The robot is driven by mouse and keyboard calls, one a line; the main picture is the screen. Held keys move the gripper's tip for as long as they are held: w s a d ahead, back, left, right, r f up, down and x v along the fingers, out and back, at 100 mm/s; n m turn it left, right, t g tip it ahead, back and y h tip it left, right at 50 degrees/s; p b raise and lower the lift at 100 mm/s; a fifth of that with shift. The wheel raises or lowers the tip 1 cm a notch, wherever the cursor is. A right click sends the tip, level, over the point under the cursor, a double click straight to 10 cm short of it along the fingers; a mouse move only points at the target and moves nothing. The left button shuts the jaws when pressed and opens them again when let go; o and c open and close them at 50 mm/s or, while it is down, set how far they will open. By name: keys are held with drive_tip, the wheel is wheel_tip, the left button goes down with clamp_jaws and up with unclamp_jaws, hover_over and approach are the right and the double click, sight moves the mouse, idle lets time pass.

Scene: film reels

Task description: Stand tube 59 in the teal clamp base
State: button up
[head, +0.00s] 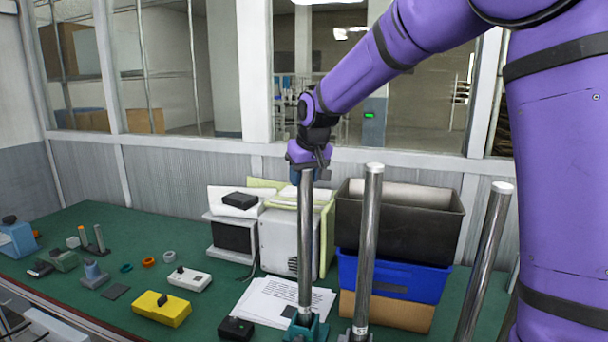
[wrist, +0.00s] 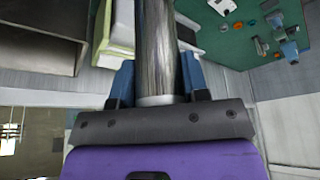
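A shiny metal tube (head: 306,250) stands upright, its lower end at the teal clamp base (head: 318,330) at the bottom edge of the head view. How deep it sits in the base is hard to see. Its number is too small to read, so I cannot confirm it is tube 59. My gripper (head: 308,174) is at the tube's top end. In the wrist view the tube (wrist: 157,50) lies between my gripper's (wrist: 158,82) blue fingers, which appear to touch it on both sides.
A second metal tube (head: 368,240) stands close on the right, and a third (head: 485,260) leans farther right. Papers (head: 270,300), a black box (head: 236,328) and a yellow box (head: 161,309) lie left. A dark bin (head: 400,225) on a blue crate (head: 393,278) stands behind.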

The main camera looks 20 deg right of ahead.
drive_tip(key=shift+o, duration=0.8)
drive_tip(key=v, duration=1.1)
drive_tip(key=shift+s, duration=0.15)
idle(0.5)
drive_tip(key=s+d+f, duration=0.2)
drive_tip(key=s, duration=0.9)
drive_tip(key=s+d+f+m, duration=0.1)
drive_tip(key=s+d+f, duration=0.1)
drive_tip(key=s, duration=0.9)
drive_tip(key=s+d+f+m, duration=0.1)
drive_tip(key=s+d+f, duration=0.1)
drive_tip(key=s, duration=0.9)
drive_tip(key=shift+d+f+t+h, duration=0.3)
drive_tip(key=shift+f+t+h, duration=0.1)
drive_tip(key=shift+f, duration=0.05)
